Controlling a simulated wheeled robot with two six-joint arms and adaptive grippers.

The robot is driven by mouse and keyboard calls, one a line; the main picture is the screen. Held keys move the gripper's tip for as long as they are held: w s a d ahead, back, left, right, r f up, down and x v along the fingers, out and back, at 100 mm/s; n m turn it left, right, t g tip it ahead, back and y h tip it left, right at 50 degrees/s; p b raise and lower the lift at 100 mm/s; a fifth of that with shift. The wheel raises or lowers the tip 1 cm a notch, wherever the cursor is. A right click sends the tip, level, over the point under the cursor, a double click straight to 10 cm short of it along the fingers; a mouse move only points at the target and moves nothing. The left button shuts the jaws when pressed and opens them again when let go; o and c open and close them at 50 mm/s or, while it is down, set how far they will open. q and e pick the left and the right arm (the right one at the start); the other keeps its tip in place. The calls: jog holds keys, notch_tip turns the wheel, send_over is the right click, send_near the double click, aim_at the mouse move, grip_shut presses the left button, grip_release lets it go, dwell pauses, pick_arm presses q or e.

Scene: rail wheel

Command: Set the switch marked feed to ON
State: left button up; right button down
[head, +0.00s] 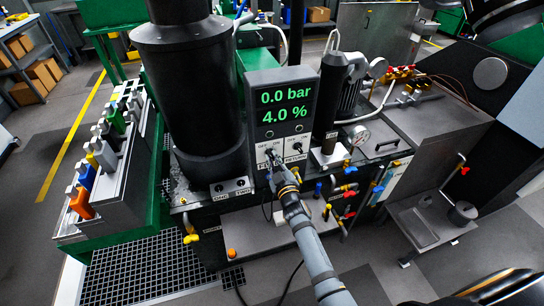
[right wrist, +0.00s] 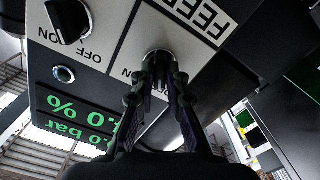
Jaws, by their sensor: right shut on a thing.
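The feed switch (right wrist: 158,58) is a round knob on the light plate under the display, beside the label FEED (right wrist: 204,18), which is upside down in the right wrist view. My right gripper (right wrist: 159,80) is shut on this knob, with one finger on each side. In the head view my right gripper (head: 273,160) reaches the lower left of the panel and covers the knob. The fingers hide much of the knob, so I cannot tell which way it points. An ON mark shows beside it in the wrist view. My left gripper is not in view.
The display (head: 283,105) reads 0.0 bar and 4.0 %. A second black knob (right wrist: 68,20) with ON and OFF marks sits beside the feed switch. A large black cylinder (head: 192,90) stands left of the panel. Coloured valves (head: 348,187) and a gauge (head: 357,134) are to the right.

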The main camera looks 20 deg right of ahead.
jog(key=shift+r+m+p, duration=0.1)
jog(key=shift+m+p, duration=0.3)
jog(key=shift+m, duration=1.9)
jog(key=m+p, duration=0.2)
jog(key=shift+m, duration=0.4)
jog(key=shift+m+p, duration=0.5)
jog(key=shift+m, duration=0.2)
